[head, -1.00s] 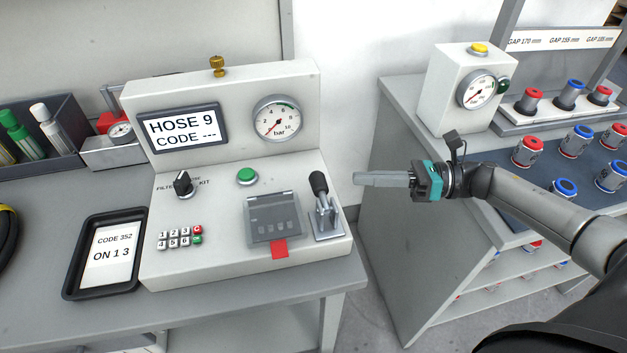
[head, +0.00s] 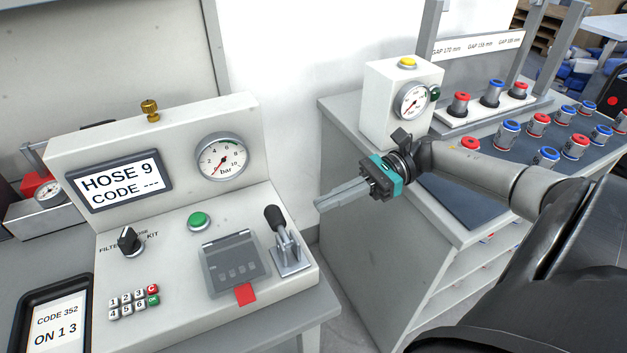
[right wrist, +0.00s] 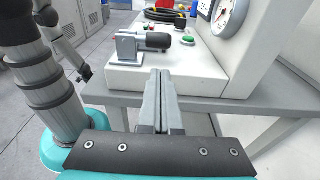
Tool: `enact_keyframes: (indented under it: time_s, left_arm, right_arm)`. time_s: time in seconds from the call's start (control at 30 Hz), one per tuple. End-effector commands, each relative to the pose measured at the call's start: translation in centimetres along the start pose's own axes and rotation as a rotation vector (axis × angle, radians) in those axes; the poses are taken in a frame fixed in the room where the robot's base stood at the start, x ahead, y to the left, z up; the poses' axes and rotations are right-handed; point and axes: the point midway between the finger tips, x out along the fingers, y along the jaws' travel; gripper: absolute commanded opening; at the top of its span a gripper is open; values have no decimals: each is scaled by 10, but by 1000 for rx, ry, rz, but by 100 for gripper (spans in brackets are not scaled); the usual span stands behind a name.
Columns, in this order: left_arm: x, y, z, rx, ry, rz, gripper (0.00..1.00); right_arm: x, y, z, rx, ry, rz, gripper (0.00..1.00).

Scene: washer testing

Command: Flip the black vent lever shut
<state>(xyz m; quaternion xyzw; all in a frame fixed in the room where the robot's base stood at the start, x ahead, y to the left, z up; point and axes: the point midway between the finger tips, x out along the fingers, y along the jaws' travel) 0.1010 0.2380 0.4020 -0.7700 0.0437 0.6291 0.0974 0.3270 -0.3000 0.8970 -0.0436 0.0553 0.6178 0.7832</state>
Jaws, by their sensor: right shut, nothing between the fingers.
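The black-handled vent lever (head: 275,219) stands on a metal bracket at the right end of the white test panel (head: 70,240). Its black grip points up and leans slightly back in the head view. In the right wrist view the lever (right wrist: 157,41) shows ahead, with its grip pointing right. My right gripper (head: 318,206) is shut and empty, to the right of the lever and apart from it. Its closed fingers also show in the right wrist view (right wrist: 162,78). My left gripper is not seen in the head view; an arm at the left of the right wrist view ends in a small dark gripper (right wrist: 84,72).
A grey hinged cover (head: 234,263) with a red tab sits left of the lever. A green button (head: 199,220), gauge (head: 221,157) and keypad (head: 133,301) are on the panel. A second bench with a white gauge box (head: 385,105) stands right, across a gap.

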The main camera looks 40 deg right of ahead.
Motion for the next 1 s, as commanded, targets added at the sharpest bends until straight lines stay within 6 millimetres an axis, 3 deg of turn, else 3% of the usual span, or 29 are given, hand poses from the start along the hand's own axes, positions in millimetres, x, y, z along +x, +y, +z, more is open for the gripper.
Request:
enact_keyframes:
  time_s: [0.2,0.43,0.6,1.0]
  left_arm:
    - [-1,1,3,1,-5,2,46]
    - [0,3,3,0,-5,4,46]
    - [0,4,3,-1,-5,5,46]
    - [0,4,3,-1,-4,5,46]
  right_arm:
    - [41,1,1,-2,-4,3,0]
    - [75,0,0,-2,-2,2,0]
    - [85,0,0,1,-2,0,0]
    - [86,0,0,-3,-1,-1,0]
